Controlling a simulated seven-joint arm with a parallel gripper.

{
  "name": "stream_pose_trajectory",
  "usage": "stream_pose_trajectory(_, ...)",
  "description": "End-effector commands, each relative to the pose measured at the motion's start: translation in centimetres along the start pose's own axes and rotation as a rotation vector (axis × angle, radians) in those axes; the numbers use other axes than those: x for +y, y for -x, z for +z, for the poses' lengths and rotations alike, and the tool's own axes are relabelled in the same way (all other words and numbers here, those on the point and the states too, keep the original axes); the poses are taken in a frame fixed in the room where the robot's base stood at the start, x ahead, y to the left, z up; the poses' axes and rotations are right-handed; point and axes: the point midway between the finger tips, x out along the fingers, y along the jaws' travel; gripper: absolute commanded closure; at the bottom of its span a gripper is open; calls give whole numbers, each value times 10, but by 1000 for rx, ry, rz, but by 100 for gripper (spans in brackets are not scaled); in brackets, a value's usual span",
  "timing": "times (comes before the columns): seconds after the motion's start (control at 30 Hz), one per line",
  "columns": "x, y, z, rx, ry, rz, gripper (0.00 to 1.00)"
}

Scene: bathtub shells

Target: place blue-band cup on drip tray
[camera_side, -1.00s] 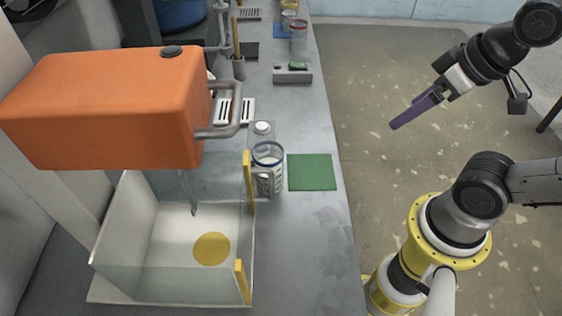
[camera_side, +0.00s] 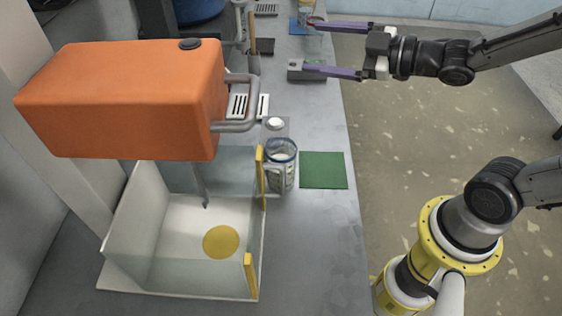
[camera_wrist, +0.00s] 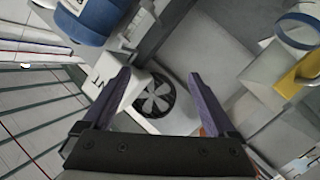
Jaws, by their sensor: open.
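A white slotted plate that looks like the drip tray (camera_side: 263,106) lies farther back, partly hidden by the orange unit's handle. My gripper (camera_side: 310,48) is open and empty over the far right of the counter, well away from the blue-band cup. Its two purple fingers are spread wide, and also show in the wrist view (camera_wrist: 163,98) with nothing between them.
The orange unit (camera_side: 120,100) overhangs the white tub (camera_side: 180,265). The green mat (camera_side: 323,170) is bare. A grey block (camera_side: 305,76) and a yellowish cup (camera_side: 307,14) are near my fingers. The counter's front stretch is clear.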

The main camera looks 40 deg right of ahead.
Motion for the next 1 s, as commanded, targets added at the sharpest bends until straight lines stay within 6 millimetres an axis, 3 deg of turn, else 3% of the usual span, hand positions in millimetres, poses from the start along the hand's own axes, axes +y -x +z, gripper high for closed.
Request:
stream_pose_trajectory(0.2,-70,-6,26,208,-70,-215,8)
stream_pose_trajectory(0.4,-130,24,54,365,-328,-363,8)
stream_pose_trajectory(0.5,-150,37,74,355,-454,-389,8)
stream_pose_trajectory(0.67,-164,44,102,277,-565,-372,8)
stream_pose_trajectory(1.0,-167,24,95,276,-560,-367,8)
